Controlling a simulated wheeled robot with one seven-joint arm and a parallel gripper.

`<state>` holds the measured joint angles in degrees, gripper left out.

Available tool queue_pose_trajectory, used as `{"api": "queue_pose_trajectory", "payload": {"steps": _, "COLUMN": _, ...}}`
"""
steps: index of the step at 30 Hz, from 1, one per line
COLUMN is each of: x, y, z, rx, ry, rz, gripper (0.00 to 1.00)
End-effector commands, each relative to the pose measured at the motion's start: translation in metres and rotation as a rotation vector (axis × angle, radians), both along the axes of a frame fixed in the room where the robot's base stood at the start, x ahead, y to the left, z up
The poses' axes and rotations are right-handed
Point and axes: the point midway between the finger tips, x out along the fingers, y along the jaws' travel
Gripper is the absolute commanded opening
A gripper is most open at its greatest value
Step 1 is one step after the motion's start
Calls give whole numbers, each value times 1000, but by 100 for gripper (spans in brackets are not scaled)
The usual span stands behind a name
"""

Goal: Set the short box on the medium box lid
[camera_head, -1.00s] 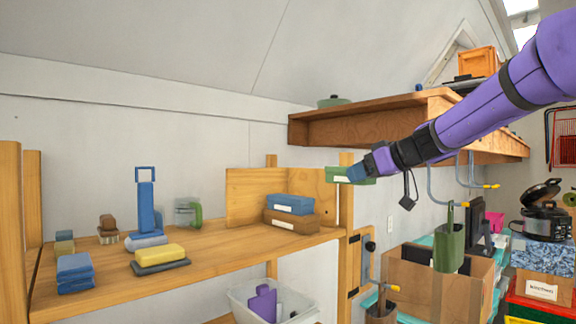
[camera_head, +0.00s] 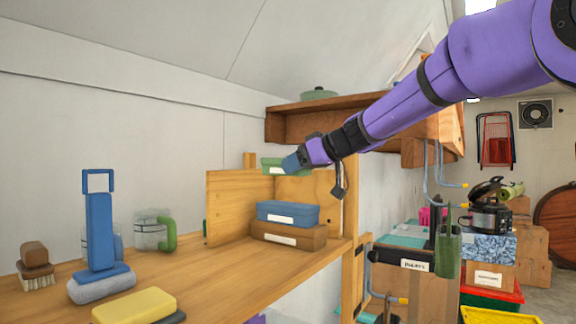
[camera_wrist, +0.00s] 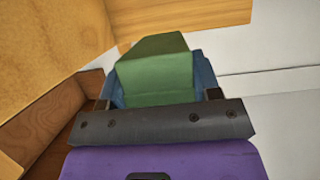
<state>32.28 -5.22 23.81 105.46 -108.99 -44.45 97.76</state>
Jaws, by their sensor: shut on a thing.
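My gripper (camera_head: 290,162) is shut on a small green box with a white label (camera_head: 271,166), the short box. It holds the box in the air above the right part of the shelf. In the wrist view the green box (camera_wrist: 155,68) sits between the blue fingers. The blue box (camera_head: 287,213) with a white label looks like the medium box; it lies on a longer brown box (camera_head: 289,235). Its lid looks bare. The green box is above the blue box in the picture, apart from it; the exact depth between them is hard to tell.
A wooden wall shelf (camera_head: 288,127) hangs above near my arm. To the left on the shelf are a yellow sponge (camera_head: 134,306), a blue-handled brush (camera_head: 100,232) and a glass mug (camera_head: 150,232). Shelf between is clear.

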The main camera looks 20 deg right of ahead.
Motion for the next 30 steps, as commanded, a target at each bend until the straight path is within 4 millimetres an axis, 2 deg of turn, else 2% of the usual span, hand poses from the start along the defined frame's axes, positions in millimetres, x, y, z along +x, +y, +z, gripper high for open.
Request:
{"api": "queue_pose_trajectory", "payload": {"steps": 11, "x": -2, "y": 0, "z": 0, "rx": -8, "ry": 2, "rz": 0, "gripper": 32}}
{"api": "queue_pose_trajectory", "payload": {"steps": 30, "x": -2, "y": -1, "z": -49, "rx": -5, "ry": 3, "rz": 0, "gripper": 32}}
